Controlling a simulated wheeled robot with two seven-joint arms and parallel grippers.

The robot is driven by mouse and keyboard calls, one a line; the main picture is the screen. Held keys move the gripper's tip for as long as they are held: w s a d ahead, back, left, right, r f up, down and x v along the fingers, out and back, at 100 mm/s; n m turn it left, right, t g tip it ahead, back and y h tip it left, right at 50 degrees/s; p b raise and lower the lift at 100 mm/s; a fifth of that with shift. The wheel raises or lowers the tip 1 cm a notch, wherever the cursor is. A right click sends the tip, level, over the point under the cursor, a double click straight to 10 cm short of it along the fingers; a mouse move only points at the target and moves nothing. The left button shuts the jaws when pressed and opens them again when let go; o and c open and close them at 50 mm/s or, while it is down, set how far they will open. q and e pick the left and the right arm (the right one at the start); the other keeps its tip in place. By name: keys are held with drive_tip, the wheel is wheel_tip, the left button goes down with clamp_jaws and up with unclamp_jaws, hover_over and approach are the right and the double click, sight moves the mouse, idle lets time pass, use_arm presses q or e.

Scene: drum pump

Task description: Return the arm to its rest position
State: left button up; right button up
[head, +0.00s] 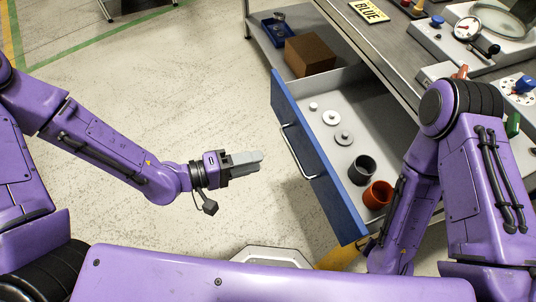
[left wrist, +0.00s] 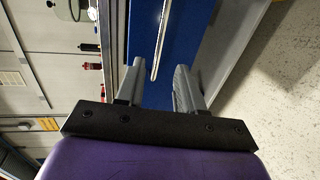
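My left arm (head: 110,150) reaches in from the left. Its gripper (head: 250,162) points right toward the open drawer, over bare floor. The left wrist view shows the two grey fingers (left wrist: 158,85) spread apart with nothing held between them. The blue drawer front (head: 312,160) with its metal handle (head: 300,152) lies just beyond the fingertips, with a gap in the head view. The handle (left wrist: 160,40) also shows ahead of the fingers in the wrist view. My right arm (head: 410,190) hangs bent at the right, in front of the bench; its gripper is hidden.
The open drawer (head: 340,95) holds light discs, a dark cup (head: 362,169) and an orange cup (head: 378,194). A cardboard box (head: 309,54) and blue tray (head: 279,31) are on the lower shelf. Gauges and parts crowd the bench. The floor (head: 190,90) at left is clear.

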use_arm(q)
drive_tip(key=shift+s+a, duration=0.1)
drive_tip(key=shift+a, duration=0.1)
idle(0.4)
drive_tip(key=a+f+n+t+y+p, duration=0.1)
drive_tip(key=a+f+n+y+p, duration=0.15)
drive_tip(key=a+f+y, duration=0.95)
drive_tip(key=s+a+f+g+y+p, duration=0.1)
drive_tip(key=s+a+f+g+y, duration=0.1)
drive_tip(key=s+a, duration=0.3)
drive_tip(key=s+a+f+g+y+p, duration=0.2)
drive_tip(key=s+a, duration=0.3)
drive_tip(key=s, duration=0.4)
drive_tip(key=shift+a+m+g+y, duration=0.25)
drive_tip(key=shift+m+y, duration=0.2)
drive_tip(key=shift+y, duration=0.25)
